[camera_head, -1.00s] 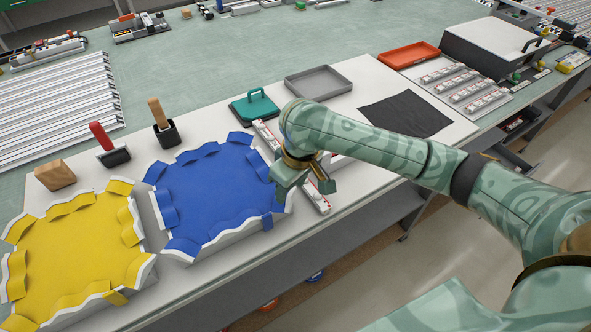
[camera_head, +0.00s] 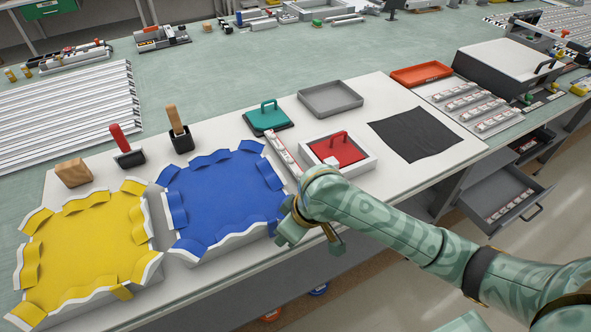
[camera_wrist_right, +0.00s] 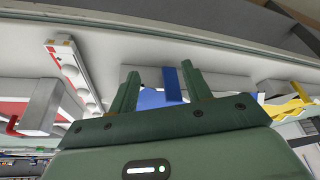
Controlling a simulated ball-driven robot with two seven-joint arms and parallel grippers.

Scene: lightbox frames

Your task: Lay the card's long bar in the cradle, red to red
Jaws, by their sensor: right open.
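My right gripper (camera_head: 311,238) is open and empty at the table's front edge, by the near right corner of the blue frame. In the right wrist view its fingers (camera_wrist_right: 160,88) stand apart, with a blue flap (camera_wrist_right: 172,84) showing between them. A long narrow white strip (camera_head: 284,153) with red at its end lies right of the blue frame; my wrist hides its near part. It also shows in the right wrist view (camera_wrist_right: 68,58), with round white domes. I cannot tell if it is a bar or the cradle. I cannot make out a card. My left gripper is not in view.
Blue (camera_head: 222,196) and yellow (camera_head: 90,245) fabric-lined frames stand at left. A white box with a red handled insert (camera_head: 338,149) is behind my wrist. A teal handled block (camera_head: 268,118), grey tray (camera_head: 330,98), black cloth (camera_head: 413,134) and rack of bars (camera_head: 478,106) lie beyond. A drawer (camera_head: 508,198) stands open.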

